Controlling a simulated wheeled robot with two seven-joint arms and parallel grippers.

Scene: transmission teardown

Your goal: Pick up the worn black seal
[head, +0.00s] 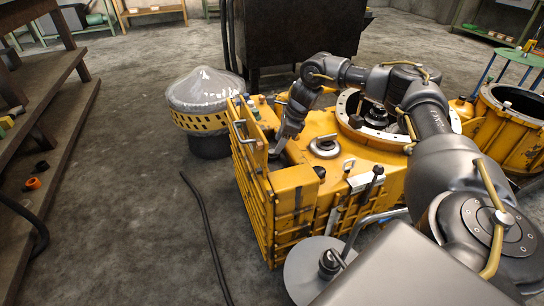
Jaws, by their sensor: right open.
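The yellow transmission housing (285,190) stands in the middle of the head view. A pale metal ring with a dark centre (325,148) sits on its top; I cannot tell whether the dark part is the worn black seal. My right gripper (279,149) points down over the housing's left top edge, left of that ring and apart from it. It is open, and I see nothing held in it. Its fingertips are small and dark here. My left gripper is out of view.
A large round opening with dark parts inside (376,117) lies behind the ring. A dark cable (207,235) crosses the floor.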

